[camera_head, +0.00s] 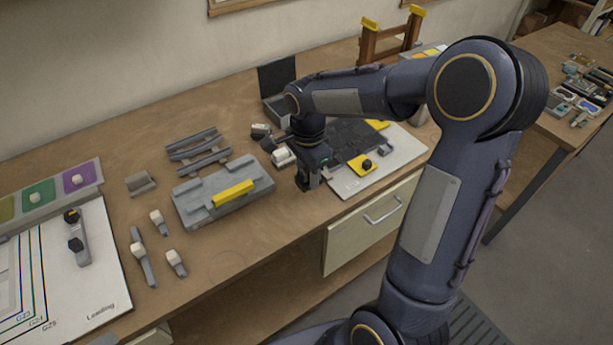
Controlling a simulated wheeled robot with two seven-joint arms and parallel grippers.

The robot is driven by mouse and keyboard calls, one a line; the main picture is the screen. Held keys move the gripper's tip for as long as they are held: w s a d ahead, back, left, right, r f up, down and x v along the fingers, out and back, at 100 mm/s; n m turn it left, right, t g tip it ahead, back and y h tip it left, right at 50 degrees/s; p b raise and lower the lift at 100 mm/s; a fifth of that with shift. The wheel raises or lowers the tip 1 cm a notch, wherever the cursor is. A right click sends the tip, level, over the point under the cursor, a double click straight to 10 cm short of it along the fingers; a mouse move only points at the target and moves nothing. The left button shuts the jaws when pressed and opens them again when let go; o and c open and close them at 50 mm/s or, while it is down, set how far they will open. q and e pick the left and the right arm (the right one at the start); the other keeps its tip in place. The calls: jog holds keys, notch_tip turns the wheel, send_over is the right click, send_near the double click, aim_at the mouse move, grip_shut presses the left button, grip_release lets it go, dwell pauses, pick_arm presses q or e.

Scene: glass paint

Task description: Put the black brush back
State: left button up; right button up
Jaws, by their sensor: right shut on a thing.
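My right gripper (308,182) points down over the workbench, just left of a white board, at the right end of a grey tray. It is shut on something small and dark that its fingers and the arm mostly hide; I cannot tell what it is. A grey tool with black knobs (77,238) lies on the white sheet at the left; I cannot tell whether it is the black brush. A grey slotted rack (198,150) stands behind the grey tray (195,206), which has a yellow bar (233,193) on it. My left gripper is out of view.
Several white-knobbed grey tools (143,257) lie left of the tray. The white board (405,150) holds dark pieces and a yellow plate with a black knob (366,165). An open dark box (277,77) stands behind. The bench front near the tray is clear.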

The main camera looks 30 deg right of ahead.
aim_at(307, 172)
jog(key=shift+w+d+f, duration=0.2)
jog(key=shift+w+f, duration=0.3)
jog(key=shift+f, duration=0.15)
jog(key=shift+w+d+f, duration=0.2)
jog(key=shift+w+f, duration=0.25)
jog(key=shift+f, duration=0.15)
jog(key=shift+w+f+p, duration=0.15)
jog(key=shift+f+p, duration=0.15)
jog(key=shift+f, duration=1.45)
jog(key=shift+f, duration=0.2)
jog(key=o, duration=1)
jog(key=shift+r, duration=0.1)
jog(key=shift+r, duration=0.1)
